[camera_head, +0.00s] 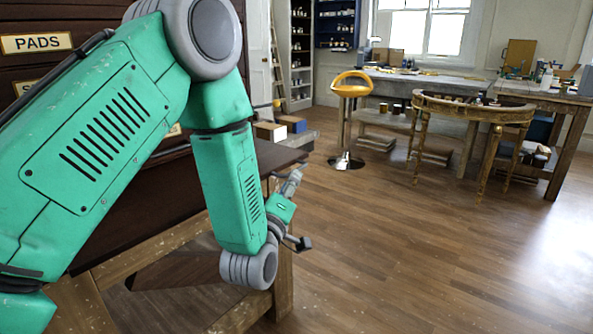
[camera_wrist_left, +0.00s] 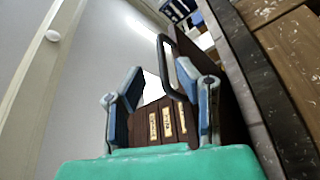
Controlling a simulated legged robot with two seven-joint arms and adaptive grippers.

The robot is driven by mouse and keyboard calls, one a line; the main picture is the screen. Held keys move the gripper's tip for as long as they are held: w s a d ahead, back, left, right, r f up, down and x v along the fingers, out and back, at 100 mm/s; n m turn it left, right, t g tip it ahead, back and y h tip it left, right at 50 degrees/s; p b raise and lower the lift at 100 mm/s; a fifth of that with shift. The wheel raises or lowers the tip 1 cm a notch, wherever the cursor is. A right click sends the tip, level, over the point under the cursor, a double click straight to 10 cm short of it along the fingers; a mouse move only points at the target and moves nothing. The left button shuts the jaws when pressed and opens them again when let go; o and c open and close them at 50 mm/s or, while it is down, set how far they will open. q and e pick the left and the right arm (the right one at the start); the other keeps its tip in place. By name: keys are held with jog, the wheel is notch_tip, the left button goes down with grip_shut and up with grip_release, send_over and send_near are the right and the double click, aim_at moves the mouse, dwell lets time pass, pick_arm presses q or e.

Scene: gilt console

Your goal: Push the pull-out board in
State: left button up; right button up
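A dark brown cabinet (camera_head: 20,88) with lettered label plates, one reading PADS, stands at the left. A dark flat surface (camera_head: 275,157) juts out from it behind my left arm; it looks like the pull-out board, but my arm hides much of it. My left gripper (camera_head: 297,212) is beyond its right end, low over the floor side, with its fingers spread. In the left wrist view the two fingers (camera_wrist_left: 162,95) are apart, and a dark loop-shaped bar (camera_wrist_left: 167,62) shows near them. I cannot tell whether it touches a finger. My right gripper is not in view.
A wooden frame (camera_head: 285,285) stands below my left arm. A yellow stool (camera_head: 350,90), a gilt half-round console (camera_head: 470,107) and a workbench (camera_head: 550,98) stand farther back. Boxes (camera_head: 270,131) sit behind the arm. The wooden floor (camera_head: 430,260) at right is clear.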

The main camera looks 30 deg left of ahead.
pick_arm(q)
jog(key=x, duration=0.3)
jog(key=shift+w+a+r, duration=0.1)
jog(key=shift+w+a, duration=0.15)
jog(key=shift+w, duration=0.1)
jog(key=shift+w+a, duration=0.35)
jog(key=shift+a, duration=0.15)
jog(key=shift+d, duration=0.15)
jog(key=shift+c, duration=0.4)
jog(key=shift+d, duration=0.15)
grip_shut()
jog(key=shift+d, duration=0.1)
